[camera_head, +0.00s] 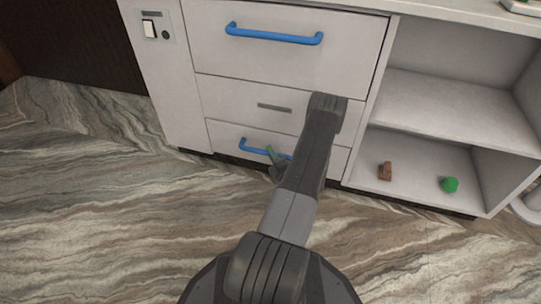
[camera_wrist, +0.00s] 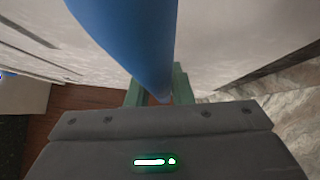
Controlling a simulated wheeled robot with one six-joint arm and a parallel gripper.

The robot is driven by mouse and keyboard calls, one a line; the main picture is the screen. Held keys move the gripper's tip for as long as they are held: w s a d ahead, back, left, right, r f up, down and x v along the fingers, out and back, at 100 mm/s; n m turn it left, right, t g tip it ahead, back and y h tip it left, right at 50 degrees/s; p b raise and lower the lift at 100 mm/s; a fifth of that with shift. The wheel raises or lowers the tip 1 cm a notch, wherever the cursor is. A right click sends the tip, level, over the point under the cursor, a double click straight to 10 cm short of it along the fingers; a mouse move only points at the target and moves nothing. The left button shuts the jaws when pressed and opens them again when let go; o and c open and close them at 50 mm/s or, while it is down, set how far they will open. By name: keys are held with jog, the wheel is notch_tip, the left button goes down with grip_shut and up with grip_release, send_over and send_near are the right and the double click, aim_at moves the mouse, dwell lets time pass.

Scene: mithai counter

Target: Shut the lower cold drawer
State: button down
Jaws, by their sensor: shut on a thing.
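The lower drawer (camera_head: 225,137) is the bottom front of the white cabinet, with a blue bar handle (camera_head: 252,149). Its front looks about flush with the fronts above, though my arm hides its right part. My gripper (camera_head: 272,154) is at this handle, with a green finger showing beside the bar. In the wrist view, the blue handle (camera_wrist: 130,35) runs down between the green fingers of my gripper (camera_wrist: 158,90), which are shut on it. The upper drawer (camera_head: 290,60) has a longer blue handle (camera_head: 274,34) and looks shut.
A plain middle panel (camera_head: 245,100) with a grey slot separates the drawers. Open shelves (camera_head: 440,110) stand at right, with a brown block (camera_head: 385,171) and a green object (camera_head: 450,185) on the bottom. The marbled floor (camera_head: 120,220) in front is clear.

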jog(key=shift+w+d, duration=0.15)
jog(key=shift+w, duration=0.1)
jog(key=c, duration=1.3)
grip_release()
jog(key=p+v, duration=0.3)
jog(key=v, duration=1)
jog(key=shift+s+p, duration=0.35)
jog(key=shift+d, duration=0.1)
jog(key=b+x, duration=0.4)
jog(key=x, duration=0.9)
jog(key=shift+w+a, duration=0.25)
jog(key=shift+s+a, duration=0.2)
jog(key=shift+s, duration=0.55)
